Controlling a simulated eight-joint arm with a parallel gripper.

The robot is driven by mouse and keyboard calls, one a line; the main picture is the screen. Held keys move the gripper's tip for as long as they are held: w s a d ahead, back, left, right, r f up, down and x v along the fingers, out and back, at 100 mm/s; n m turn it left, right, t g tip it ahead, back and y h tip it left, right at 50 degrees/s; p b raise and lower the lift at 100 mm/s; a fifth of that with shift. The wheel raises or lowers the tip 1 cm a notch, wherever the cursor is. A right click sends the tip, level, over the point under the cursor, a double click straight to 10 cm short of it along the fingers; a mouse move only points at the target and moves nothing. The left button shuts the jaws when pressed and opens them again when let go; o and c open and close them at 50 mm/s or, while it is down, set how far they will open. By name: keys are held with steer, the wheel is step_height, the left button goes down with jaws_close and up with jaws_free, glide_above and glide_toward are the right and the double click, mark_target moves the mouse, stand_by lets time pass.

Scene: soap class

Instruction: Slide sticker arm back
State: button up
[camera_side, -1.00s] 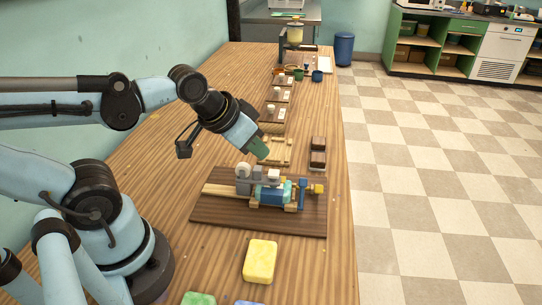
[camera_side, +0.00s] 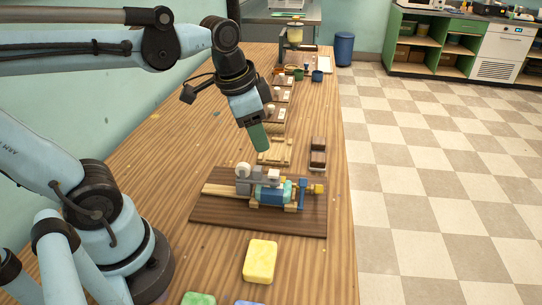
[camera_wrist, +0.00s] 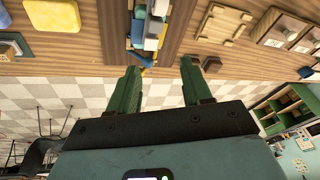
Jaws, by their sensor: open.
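The sticker device stands on a dark brown board (camera_side: 225,213). It has a pale wooden rail (camera_side: 216,190), grey blocks (camera_side: 243,187) with a white round piece (camera_side: 243,169), a blue-teal block (camera_side: 270,195), and a blue upright with a yellow end (camera_side: 317,188) at right. I cannot tell which piece is the sticker arm. My gripper (camera_side: 264,149) has green fingers and hangs above and behind the device, pointing down, apart from it. In the wrist view, its two fingers (camera_wrist: 160,67) are spread and empty, with the device (camera_wrist: 149,30) beyond them at the top.
A yellow soap bar (camera_side: 260,261) lies in front of the board. A pale wooden rack (camera_side: 275,152) and dark brown blocks (camera_side: 318,152) stand behind it. Several small trays (camera_side: 280,95) line the table further back.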

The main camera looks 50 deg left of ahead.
mark_target(257, 168)
steer(key=shift+w+a+f+m+g, duration=0.15)
steer(key=shift+f+m+g, duration=0.55)
steer(key=shift+f, duration=0.8)
steer(key=shift+w+a+f+m+g, duration=0.15)
steer(key=shift+f+m+g, duration=0.5)
steer(key=shift+f, duration=0.8)
steer(key=shift+a+f+m+g, duration=0.25)
steer(key=shift+f+m+g, duration=0.2)
steer(key=shift+f+m, duration=0.75)
steer(key=shift+f+n, duration=0.3)
steer(key=shift+n, duration=0.05)
steer(key=shift+c, duration=0.2)
jaws_close()
